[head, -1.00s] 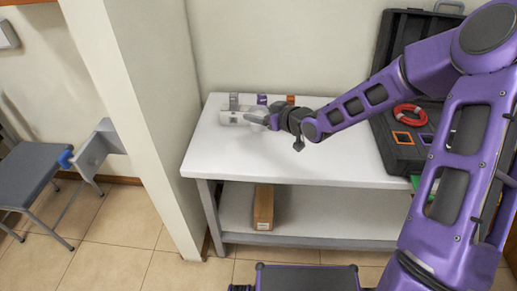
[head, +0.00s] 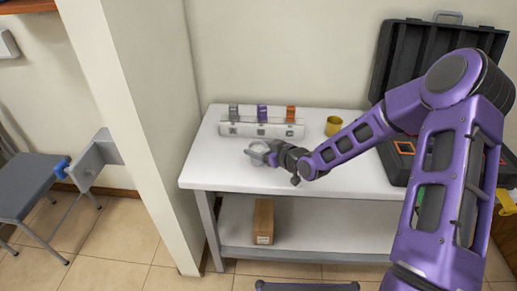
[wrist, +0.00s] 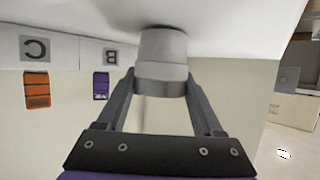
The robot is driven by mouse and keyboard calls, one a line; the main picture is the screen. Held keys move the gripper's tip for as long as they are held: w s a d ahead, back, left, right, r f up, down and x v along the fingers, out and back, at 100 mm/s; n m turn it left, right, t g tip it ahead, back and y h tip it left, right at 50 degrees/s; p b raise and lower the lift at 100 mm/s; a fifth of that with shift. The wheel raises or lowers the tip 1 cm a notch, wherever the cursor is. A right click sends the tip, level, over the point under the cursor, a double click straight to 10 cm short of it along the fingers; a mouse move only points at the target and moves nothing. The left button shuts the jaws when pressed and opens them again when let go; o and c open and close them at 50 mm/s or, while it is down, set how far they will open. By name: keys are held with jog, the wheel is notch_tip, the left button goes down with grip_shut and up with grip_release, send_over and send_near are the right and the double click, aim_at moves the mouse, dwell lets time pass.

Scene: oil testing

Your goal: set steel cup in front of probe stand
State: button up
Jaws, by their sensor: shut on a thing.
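A steel cup (wrist: 163,52) sits between the two fingers of my gripper (wrist: 162,92) in the wrist view, its far end at the white tabletop. I cannot tell if it touches the table or hovers just above. In the head view my gripper (head: 262,153) is low over the table, on the front side of the probe stand, and the cup is hard to make out between the fingers. The white probe stand (head: 291,130) holds a grey, a purple and an orange probe upright. Its panels marked C (wrist: 35,48) and B show upside down in the wrist view.
A yellow cup (head: 333,126) stands right of the probe stand, near my arm. An open black case (head: 413,60) is at the table's right end. A cardboard box (head: 264,220) lies on the lower shelf. The tabletop (head: 217,172) left of my gripper is clear.

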jog(key=shift+f, duration=0.2)
jog(key=o, duration=1.4)
jog(key=shift+r, duration=0.1)
jog(key=shift+r, duration=0.15)
jog(key=shift+s+d+r, duration=0.15)
jog(key=shift+s+d, duration=0.05)
jog(key=p+v, duration=0.2)
jog(key=v, duration=0.9)
jog(key=shift+s+d+r, duration=0.1)
jog(key=shift+s+d, duration=0.05)
